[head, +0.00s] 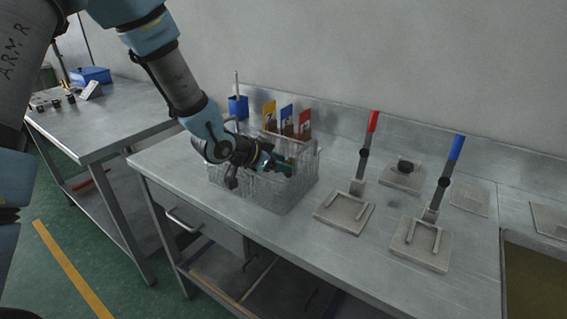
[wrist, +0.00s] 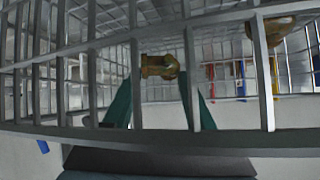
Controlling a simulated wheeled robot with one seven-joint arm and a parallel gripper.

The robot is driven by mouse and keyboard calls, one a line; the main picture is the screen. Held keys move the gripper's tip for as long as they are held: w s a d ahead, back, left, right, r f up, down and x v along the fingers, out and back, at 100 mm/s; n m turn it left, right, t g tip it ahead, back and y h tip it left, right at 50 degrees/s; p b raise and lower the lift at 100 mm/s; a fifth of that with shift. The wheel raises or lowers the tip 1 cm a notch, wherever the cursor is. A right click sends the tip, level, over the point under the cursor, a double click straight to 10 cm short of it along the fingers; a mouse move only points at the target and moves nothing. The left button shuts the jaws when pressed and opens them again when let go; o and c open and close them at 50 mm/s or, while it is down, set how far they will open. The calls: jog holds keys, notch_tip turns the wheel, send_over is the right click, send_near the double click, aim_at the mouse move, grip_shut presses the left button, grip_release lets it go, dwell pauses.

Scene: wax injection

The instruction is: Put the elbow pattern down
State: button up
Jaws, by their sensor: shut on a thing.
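The elbow pattern (wrist: 158,66) is a small amber-brown piece, held between the green fingertips of my gripper (wrist: 160,84) in the wrist view. Wire bars cross in front of the fingers and partly hide them. In the head view my gripper (head: 283,164) reaches low into the wire basket (head: 272,203) on the bench. The elbow pattern is too small and covered to make out clearly there. I cannot tell whether it touches the basket floor.
Another amber-brown piece (wrist: 278,28) shows at the upper right of the wrist view. Yellow (head: 268,115), blue (head: 286,119) and red (head: 305,123) cards stand at the basket's back. Right of it are a red-handled clamp (head: 362,155) and a blue-handled clamp (head: 443,180).

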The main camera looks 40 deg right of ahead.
jog(key=shift+f+b, duration=0.35)
jog(key=shift+f, duration=0.15)
jog(key=shift+f, duration=0.1)
jog(key=o, duration=1.3)
jog(key=shift+o, duration=0.2)
jog(key=shift+r+p, duration=0.3)
jog(key=shift+r, duration=0.05)
jog(key=v, duration=1.2)
jog(key=shift+r, duration=0.35)
